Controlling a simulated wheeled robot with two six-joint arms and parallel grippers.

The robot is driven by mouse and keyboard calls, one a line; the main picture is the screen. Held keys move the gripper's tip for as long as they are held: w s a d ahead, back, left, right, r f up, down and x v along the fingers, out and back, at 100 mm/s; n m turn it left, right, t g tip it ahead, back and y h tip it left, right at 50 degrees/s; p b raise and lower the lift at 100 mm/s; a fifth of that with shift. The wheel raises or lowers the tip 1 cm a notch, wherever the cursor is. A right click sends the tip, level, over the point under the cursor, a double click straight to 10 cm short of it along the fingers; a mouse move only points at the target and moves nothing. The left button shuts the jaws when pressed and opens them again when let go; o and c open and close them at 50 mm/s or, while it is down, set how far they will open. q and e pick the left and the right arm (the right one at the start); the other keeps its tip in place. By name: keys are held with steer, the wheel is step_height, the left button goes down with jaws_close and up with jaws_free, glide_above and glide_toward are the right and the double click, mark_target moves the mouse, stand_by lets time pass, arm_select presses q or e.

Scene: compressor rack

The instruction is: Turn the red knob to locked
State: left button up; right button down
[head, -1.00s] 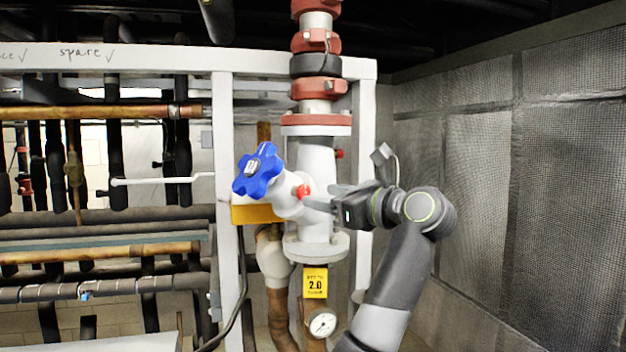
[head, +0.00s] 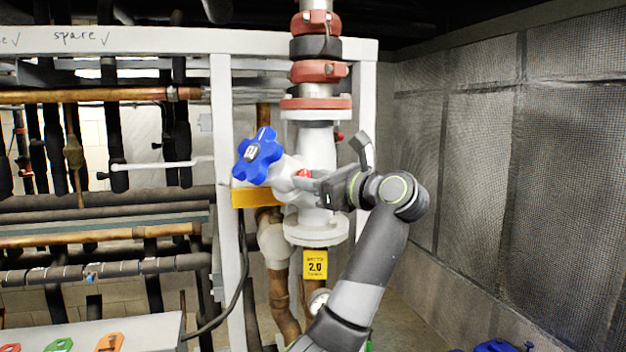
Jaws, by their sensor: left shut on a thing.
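The small red knob (head: 304,173) sits on the side of the white valve body (head: 317,150), just right of the big blue handwheel (head: 257,157). My left gripper (head: 306,180) reaches in from the right and its fingers are shut on the red knob. The fingers hide most of the knob, so its turn position cannot be read. My right gripper is not in view.
A white frame post (head: 224,200) stands left of the valve. A yellow tag (head: 315,264) and a partly hidden gauge (head: 318,301) are below it. A mesh-covered wall (head: 470,170) is on the right. Colored tags (head: 108,343) lie at the lower left.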

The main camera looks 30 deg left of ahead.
arm_select(q)
steer(key=shift+m, duration=0.3)
steer(key=m, duration=1.2)
steer(key=shift+r+m, duration=0.1)
steer(key=shift+m, duration=0.2)
steer(key=m, duration=0.4)
steer(key=shift+m, duration=0.3)
stand_by(0.3)
steer(key=o, duration=1)
steer(key=shift+d, duration=0.1)
